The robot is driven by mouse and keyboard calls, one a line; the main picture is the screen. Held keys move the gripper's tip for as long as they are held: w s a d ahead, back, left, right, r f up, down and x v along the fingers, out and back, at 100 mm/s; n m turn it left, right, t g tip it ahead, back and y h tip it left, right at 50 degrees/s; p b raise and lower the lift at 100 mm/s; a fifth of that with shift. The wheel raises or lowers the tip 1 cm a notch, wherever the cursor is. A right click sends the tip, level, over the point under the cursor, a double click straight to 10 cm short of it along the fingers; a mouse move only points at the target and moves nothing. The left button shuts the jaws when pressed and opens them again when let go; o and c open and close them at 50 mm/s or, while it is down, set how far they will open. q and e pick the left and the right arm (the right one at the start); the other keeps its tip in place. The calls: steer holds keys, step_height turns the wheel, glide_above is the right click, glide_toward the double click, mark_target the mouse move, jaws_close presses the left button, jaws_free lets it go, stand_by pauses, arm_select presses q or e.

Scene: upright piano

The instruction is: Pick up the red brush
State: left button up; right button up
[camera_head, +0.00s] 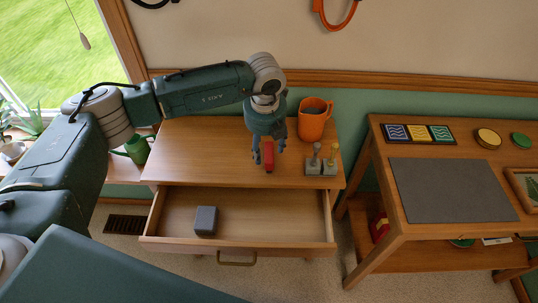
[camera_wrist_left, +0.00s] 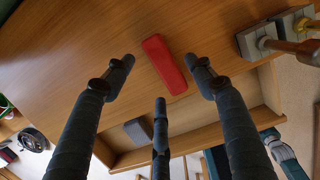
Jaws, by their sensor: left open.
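A red, rounded, bar-shaped thing, which I take for the red brush (camera_head: 268,156), lies on the wooden cabinet top; no bristles show. It also shows in the left wrist view (camera_wrist_left: 165,66), lying flat and slightly slanted. My left gripper (camera_head: 269,147) hangs over it, pointing down. In the left wrist view its dark fingers (camera_wrist_left: 162,64) are spread apart, with the red bar between and beyond the tips. They do not appear to grip it. My right gripper is not in view.
Beside the left gripper stand an orange mug (camera_head: 314,118) and a grey holder with upright handles (camera_head: 321,167). Below, an open drawer (camera_head: 270,215) holds a grey block (camera_head: 206,220). A side table (camera_head: 400,235) with a grey mat (camera_head: 450,190) stands right. The cabinet top's left is clear.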

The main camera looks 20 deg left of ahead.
mark_target(266, 152)
arm_select(q)
steer(key=f, duration=0.3)
steer(key=shift+w+f+p, duration=0.25)
steer(key=shift+w+p, duration=0.05)
steer(key=shift+w, duration=0.05)
steer(key=shift+f, duration=0.2)
steer(key=shift+f+b, duration=0.25)
steer(key=shift+b, duration=0.1)
steer(key=c, duration=1.2)
steer(key=shift+c, duration=0.2)
steer(key=shift+r, duration=0.15)
